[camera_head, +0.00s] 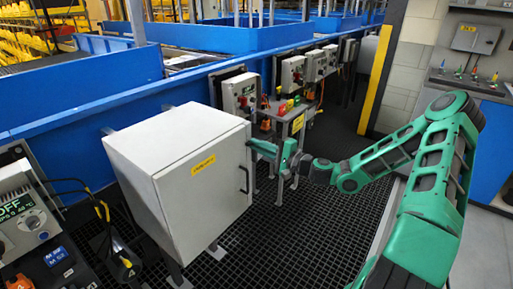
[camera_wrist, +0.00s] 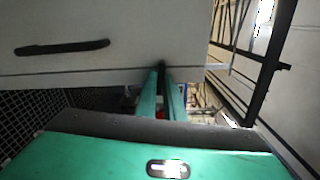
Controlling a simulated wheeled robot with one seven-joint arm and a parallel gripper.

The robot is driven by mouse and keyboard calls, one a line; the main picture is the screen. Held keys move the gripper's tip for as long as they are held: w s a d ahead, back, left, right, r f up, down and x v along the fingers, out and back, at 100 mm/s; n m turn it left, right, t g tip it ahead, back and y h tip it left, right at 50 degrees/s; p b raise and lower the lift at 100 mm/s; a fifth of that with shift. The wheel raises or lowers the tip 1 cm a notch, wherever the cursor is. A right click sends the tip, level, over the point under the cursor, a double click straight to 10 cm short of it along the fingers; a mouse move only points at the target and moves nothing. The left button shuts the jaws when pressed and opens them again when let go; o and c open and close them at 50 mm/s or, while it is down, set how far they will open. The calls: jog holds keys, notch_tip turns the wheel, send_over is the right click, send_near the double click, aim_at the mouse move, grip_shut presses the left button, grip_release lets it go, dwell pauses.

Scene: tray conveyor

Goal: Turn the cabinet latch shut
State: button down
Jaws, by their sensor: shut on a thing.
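The cabinet (camera_head: 178,165) is a white box with a yellow label, standing on legs over the grating. Its door face shows a black handle (camera_head: 244,179), also seen in the wrist view (camera_wrist: 62,47). My gripper (camera_head: 254,144) is at the upper part of the door face. In the wrist view its two green fingers (camera_wrist: 163,76) reach the cabinet's edge, close together around a small dark piece, the latch (camera_wrist: 161,65). Most of the latch is hidden by the fingers, so its angle cannot be told. The door looks closed against the body.
A blue conveyor wall (camera_head: 190,92) runs behind the cabinet. Control boxes (camera_head: 240,94) and a small grey stand (camera_head: 292,122) are beyond my gripper. A control panel (camera_head: 30,215) with cables stands at the left. The dark grating floor (camera_head: 290,235) in front is clear.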

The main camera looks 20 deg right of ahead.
jog(key=shift+f+n, duration=0.1)
jog(key=shift+n, duration=1)
jog(key=c, duration=1.9)
grip_release()
jog(key=shift+o, duration=0.2)
jog(key=v, duration=1)
jog(key=shift+s, duration=0.3)
jog(key=shift+d, duration=0.15)
